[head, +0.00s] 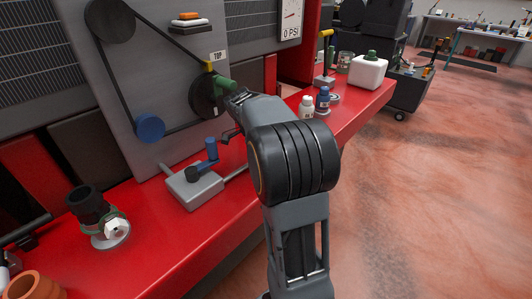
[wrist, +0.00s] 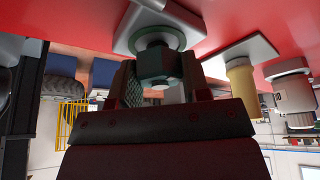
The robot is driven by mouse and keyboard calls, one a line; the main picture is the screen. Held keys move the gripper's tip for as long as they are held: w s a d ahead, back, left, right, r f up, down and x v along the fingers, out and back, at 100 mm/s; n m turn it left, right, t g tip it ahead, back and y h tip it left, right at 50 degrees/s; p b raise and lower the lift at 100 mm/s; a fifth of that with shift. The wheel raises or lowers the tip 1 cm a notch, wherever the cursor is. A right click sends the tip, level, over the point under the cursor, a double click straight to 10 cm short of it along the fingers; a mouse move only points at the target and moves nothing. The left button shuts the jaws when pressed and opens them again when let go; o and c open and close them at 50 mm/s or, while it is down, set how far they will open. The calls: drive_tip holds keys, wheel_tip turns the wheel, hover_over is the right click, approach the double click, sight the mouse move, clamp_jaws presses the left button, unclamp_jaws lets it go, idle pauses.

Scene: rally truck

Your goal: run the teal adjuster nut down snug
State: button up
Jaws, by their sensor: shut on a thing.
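In the wrist view, my gripper (wrist: 160,80) is shut on a dark teal nut (wrist: 158,63), with one finger on each side of it. The nut sits against a pale round collar, in front of a green disc on a light block (wrist: 153,15). I cannot tell how tight the nut is or whether a gap is left behind it. In the head view, my arm reaches toward the belt panel (head: 150,85), and its links hide the fingertips and the nut. A green cylinder (head: 226,86) shows at the dark pulley beside the arm's far end.
A grey block with a blue crank (head: 211,150) stands on the red bench (head: 150,235) left of my arm. A white jug (head: 368,70) is farther back.

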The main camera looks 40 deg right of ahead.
drive_tip(key=shift+w+r, duration=0.1)
drive_tip(key=shift+r, duration=0.15)
drive_tip(key=o, duration=0.9)
drive_tip(key=shift+f, duration=0.15)
drive_tip(key=shift+o, duration=0.2)
drive_tip(key=shift+r, duration=0.45)
wheel_tip(320, 180, up, 3)
drive_tip(key=shift+a+p, duration=0.1)
drive_tip(key=shift+p, duration=0.2)
drive_tip(key=s+a+r, duration=0.6)
drive_tip(key=s+r, duration=0.3)
drive_tip(key=s, duration=0.3)
drive_tip(key=shift+s, duration=0.4)
